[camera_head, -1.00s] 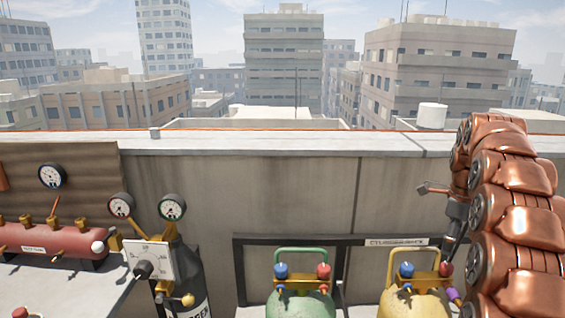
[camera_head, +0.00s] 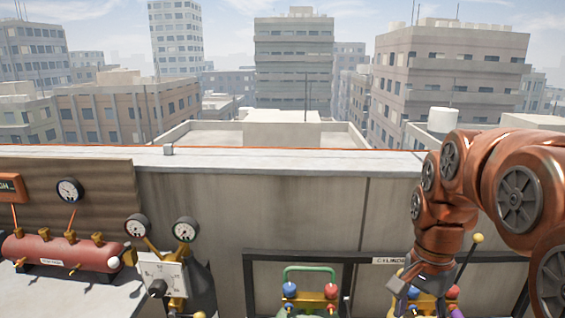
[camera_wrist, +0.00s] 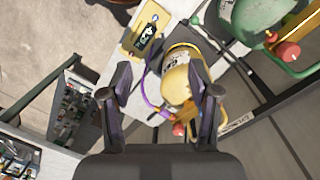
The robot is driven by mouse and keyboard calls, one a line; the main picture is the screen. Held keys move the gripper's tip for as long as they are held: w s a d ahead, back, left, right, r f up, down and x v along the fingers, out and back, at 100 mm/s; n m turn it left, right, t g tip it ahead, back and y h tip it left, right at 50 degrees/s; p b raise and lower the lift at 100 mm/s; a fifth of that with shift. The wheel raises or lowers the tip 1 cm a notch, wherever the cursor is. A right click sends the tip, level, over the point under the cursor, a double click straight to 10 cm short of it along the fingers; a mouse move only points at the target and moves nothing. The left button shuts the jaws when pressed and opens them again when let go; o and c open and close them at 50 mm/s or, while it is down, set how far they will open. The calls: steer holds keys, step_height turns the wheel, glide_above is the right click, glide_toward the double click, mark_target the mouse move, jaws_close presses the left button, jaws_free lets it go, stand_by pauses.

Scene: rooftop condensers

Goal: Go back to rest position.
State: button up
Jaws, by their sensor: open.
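My gripper (camera_wrist: 160,72) is open, its two dark fingers spread apart with nothing held between them. In the wrist view it points down above a yellow cylinder (camera_wrist: 183,77), which shows beyond and between the fingers. I cannot tell the exact gap, but no contact shows. In the head view my copper-coloured arm bends in from the right, and its lower end hides most of the yellow cylinder.
A green cylinder (camera_wrist: 240,20) stands beside the yellow one, near a dark rail (camera_head: 340,256). A purple hose (camera_wrist: 149,88) lies by the yellow cylinder. At left are a gauged regulator (camera_head: 160,275) and a red manifold (camera_head: 60,252). A parapet (camera_head: 290,210) runs behind.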

steer(key=s+a+f+n+p, duration=0.1)
steer(key=s+a+n, duration=0.2)
steer(key=s, duration=0.6)
steer(key=s+a+f+n+p, duration=0.2)
steer(key=s+a+n, duration=0.1)
steer(key=s+n, duration=0.5)
steer(key=shift+s+f+g+p, duration=0.3)
steer(key=shift+s+g, duration=0.1)
steer(key=shift+s, duration=0.7)
